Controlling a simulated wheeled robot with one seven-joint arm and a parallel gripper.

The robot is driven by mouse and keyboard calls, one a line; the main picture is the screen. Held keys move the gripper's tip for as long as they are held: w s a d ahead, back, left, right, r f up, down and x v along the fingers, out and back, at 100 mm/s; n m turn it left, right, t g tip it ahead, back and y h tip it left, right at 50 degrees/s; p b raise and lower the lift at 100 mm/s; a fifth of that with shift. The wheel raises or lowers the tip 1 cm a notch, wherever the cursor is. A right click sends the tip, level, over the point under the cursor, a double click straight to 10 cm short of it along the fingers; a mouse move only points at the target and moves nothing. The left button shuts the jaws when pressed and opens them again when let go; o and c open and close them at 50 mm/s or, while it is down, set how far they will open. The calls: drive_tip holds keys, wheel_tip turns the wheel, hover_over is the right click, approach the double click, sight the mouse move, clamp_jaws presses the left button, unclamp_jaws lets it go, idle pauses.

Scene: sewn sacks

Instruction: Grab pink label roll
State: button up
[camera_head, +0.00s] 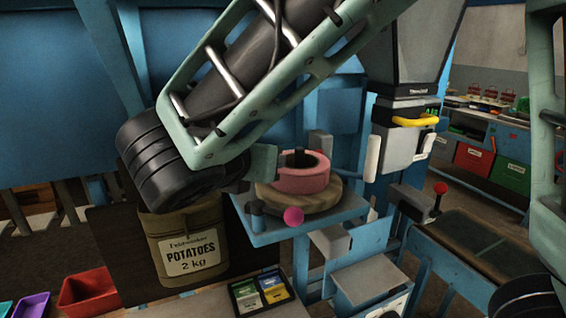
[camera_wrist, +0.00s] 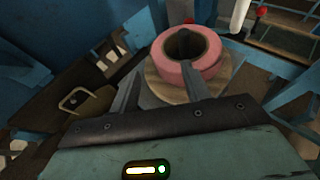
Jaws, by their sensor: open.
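The pink label roll (camera_head: 312,181) is a thick ring lying flat on a round tan disc (camera_head: 322,199), with a dark post in its centre. The disc rests on a small blue platform. In the wrist view the roll (camera_wrist: 209,52) is ahead of my gripper, a little right of centre. My gripper (camera_wrist: 162,72) is open. Its right finger overlaps the roll's near side in the picture; its left finger is to the left of the roll. Whether a finger touches the roll I cannot tell. In the head view my gripper (camera_head: 263,162) is at the roll's left side.
A brown potato sack (camera_head: 190,235) stands below my wrist. A machine with a yellow handle (camera_head: 415,121) stands to the right. A red bin (camera_head: 90,293) and label cards (camera_head: 262,291) are lower down.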

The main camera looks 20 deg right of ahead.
drive_tip(key=x, duration=0.3)
drive_tip(key=shift+p, duration=0.35)
drive_tip(key=p+x, duration=0.2)
drive_tip(key=x, duration=0.2)
drive_tip(key=shift+w+d+p, duration=0.1)
drive_tip(key=shift+w+p, duration=0.3)
drive_tip(key=shift+w, duration=0.1)
drive_tip(key=shift+w+d+f, duration=0.15)
drive_tip(key=shift+w+f, duration=0.05)
drive_tip(key=shift+f, duration=0.05)
clamp_jaws()
